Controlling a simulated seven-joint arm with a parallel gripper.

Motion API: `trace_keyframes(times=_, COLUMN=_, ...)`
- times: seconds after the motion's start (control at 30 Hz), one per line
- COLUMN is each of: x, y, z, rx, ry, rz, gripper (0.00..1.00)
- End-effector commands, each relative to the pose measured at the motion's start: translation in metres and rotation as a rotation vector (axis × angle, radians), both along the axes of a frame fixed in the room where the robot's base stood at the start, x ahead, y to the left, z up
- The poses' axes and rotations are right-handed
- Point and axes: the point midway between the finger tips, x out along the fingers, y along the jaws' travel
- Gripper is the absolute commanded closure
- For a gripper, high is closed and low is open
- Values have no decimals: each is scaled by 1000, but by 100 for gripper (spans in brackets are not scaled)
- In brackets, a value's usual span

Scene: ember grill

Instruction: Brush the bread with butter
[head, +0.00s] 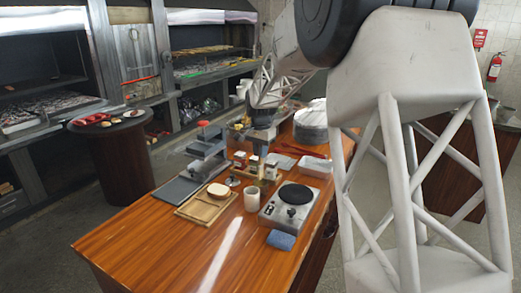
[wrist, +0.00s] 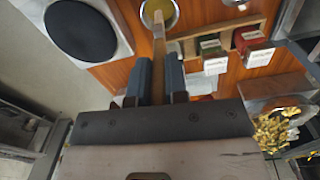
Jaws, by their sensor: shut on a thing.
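My gripper shows in the wrist view (wrist: 159,82), its two blue-grey fingers shut on the wooden handle of a brush (wrist: 158,50). The brush's far end overlaps a small round metal bowl (wrist: 172,22) holding yellow butter (wrist: 157,8); I cannot tell whether it touches the butter. In the head view, a pale slice of bread (head: 218,190) lies on a wooden board (head: 193,209) at the table's left side. The bread is outside the wrist view.
A burner with a black plate (head: 294,195) stands right of a cream cup (head: 252,198), with a blue sponge (head: 281,240) in front. Labelled boxes (wrist: 252,42) sit in a wooden holder near the bowl. The table's front (head: 170,252) is clear.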

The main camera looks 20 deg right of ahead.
Motion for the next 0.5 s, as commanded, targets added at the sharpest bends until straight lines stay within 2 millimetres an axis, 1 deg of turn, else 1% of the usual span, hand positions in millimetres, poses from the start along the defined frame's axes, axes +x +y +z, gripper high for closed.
trace_keyframes(times=0.5, x=0, y=0, z=-39, rx=0, ry=1, rz=0, gripper=100)
